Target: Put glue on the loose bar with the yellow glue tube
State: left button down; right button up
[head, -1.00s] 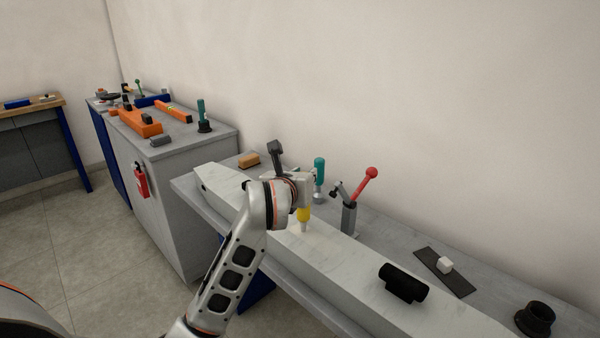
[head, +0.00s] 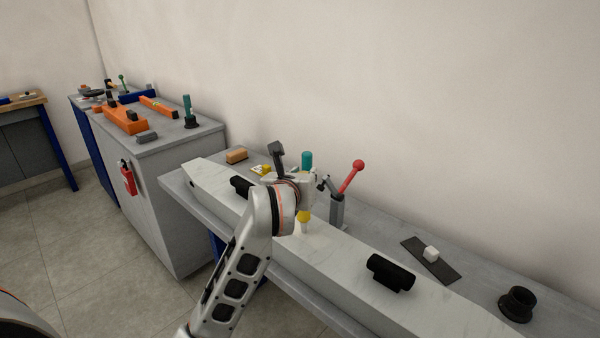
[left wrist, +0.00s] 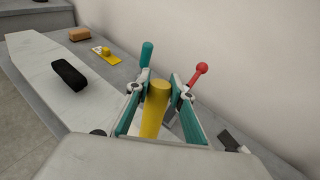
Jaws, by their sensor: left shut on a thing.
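My left gripper (head: 303,205) is shut on the yellow glue tube (head: 304,216). The tube points down with its pale nozzle just over the long whitish bar (head: 345,258); I cannot tell whether it touches. In the left wrist view the yellow tube (left wrist: 155,108) stands between the two fingers (left wrist: 157,100). The bar (left wrist: 38,62) lies lengthwise on the grey bench. My right gripper is not in view.
Behind the bar are a red-knobbed lever clamp (head: 340,205), a teal-handled tool (head: 307,161), a tan block (head: 236,156) and a yellow item (head: 262,170). A white cube (head: 431,253) on a dark strip and a black cup (head: 517,304) are at right.

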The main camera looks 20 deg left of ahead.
pick_arm(q)
jog(key=shift+s+d+f, duration=0.15)
jog(key=shift+s+d, duration=0.15)
jog(key=shift+d, duration=0.4)
jog(key=s+d+p, duration=0.1)
jog(key=s+d, duration=0.1)
jog(key=d, duration=0.4)
jog(key=shift+s+d, duration=0.2)
jog(key=shift+d, duration=0.15)
dwell(0.6)
